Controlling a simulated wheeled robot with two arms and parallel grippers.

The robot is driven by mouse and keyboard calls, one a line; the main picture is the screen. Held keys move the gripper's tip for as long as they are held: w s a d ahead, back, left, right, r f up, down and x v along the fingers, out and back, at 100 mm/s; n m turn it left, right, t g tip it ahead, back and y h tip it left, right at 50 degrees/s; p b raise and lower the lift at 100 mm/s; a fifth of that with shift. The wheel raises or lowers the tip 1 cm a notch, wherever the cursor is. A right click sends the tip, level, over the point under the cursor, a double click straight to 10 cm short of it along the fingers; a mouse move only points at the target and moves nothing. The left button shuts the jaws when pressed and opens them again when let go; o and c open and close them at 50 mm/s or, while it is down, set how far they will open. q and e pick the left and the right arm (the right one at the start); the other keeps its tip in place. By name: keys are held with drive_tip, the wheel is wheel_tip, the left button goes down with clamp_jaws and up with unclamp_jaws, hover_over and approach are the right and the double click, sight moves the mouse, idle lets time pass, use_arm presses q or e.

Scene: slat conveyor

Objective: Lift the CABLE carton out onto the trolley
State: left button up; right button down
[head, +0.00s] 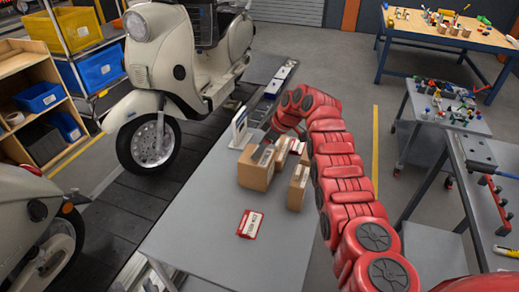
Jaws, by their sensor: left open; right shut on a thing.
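Several brown cartons stand close together on a grey tabletop (190,222) beside the conveyor. The largest is the front-left carton (254,176), with a narrow carton (297,188) to its right and others partly hidden behind. Their labels are too small to read, so I cannot tell which is the CABLE carton. My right gripper (268,143) reaches in from the right over the cartons and is shut on one, apparently the front-left carton; its fingertips are hardly visible. I cannot tell whether that carton is lifted. My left gripper is not in view.
A red-and-white card (250,223) lies in front of the cartons; a small white sign (239,128) stands behind them. Cream scooters (170,60) stand on the dark slat conveyor (120,215) at left. A wheeled grey trolley (436,122) with small parts stands at right.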

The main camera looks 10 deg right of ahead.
idle(0.4)
drive_tip(key=shift+f+b, duration=0.5)
drive_tip(key=shift+b, duration=0.35)
drive_tip(key=shift+c, duration=0.2)
unclamp_jaws()
drive_tip(key=shift+r, duration=0.1)
drive_tip(key=shift+s+d+r, duration=0.15)
drive_tip(key=shift+d+r, duration=0.05)
drive_tip(key=shift+r, duration=0.05)
drive_tip(key=b+v, duration=0.4)
drive_tip(key=v, duration=1.2)
drive_tip(key=shift+r+b, duration=0.35)
drive_tip(key=shift+b, duration=0.05)
